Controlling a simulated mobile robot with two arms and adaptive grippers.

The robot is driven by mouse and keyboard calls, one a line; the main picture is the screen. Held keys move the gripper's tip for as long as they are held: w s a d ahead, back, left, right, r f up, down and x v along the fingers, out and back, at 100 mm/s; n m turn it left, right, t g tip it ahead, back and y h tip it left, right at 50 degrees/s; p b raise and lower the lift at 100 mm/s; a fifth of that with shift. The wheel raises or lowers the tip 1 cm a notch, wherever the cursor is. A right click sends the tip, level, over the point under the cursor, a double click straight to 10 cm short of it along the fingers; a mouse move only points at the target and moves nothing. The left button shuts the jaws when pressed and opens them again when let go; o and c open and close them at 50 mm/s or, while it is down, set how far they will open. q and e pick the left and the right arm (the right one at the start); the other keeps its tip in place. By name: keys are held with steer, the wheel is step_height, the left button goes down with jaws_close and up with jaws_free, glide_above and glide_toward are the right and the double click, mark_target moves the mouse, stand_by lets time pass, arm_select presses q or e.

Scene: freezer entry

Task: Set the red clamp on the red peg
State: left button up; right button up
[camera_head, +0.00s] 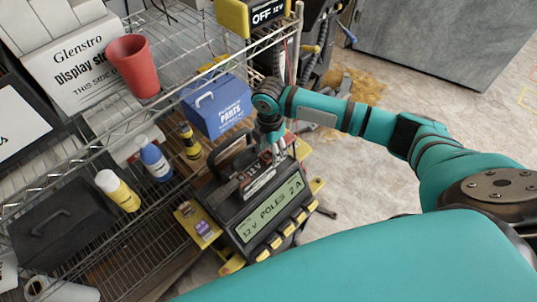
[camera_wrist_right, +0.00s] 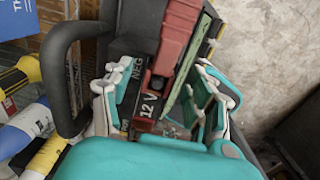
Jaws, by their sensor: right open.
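My right gripper (camera_head: 276,148) reaches down from the teal arm over the back of a dark charger (camera_head: 238,218) with a lit "12 V POLES 2 A" screen. In the right wrist view my right gripper (camera_wrist_right: 158,88) is open, with one finger on each side of a red clamp-like part (camera_wrist_right: 180,35) and its "12 V" label (camera_wrist_right: 149,108). A gap shows beside the right finger; contact on the left is unclear. A black part marked "NEG" (camera_wrist_right: 132,75) lies just left of the red part. I cannot make out the red peg. My left gripper is not in view.
The charger's black handle (camera_wrist_right: 60,65) rises close to the left finger. A blue parts box (camera_head: 217,107), a red cup (camera_head: 133,66) and several bottles stand on the wire rack. A yellow-black "OFF 12 V" unit (camera_head: 250,15) sits behind. Open floor lies right.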

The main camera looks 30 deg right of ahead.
steer(key=shift+f, duration=0.5)
jaws_close()
steer(key=shift+r, duration=0.2)
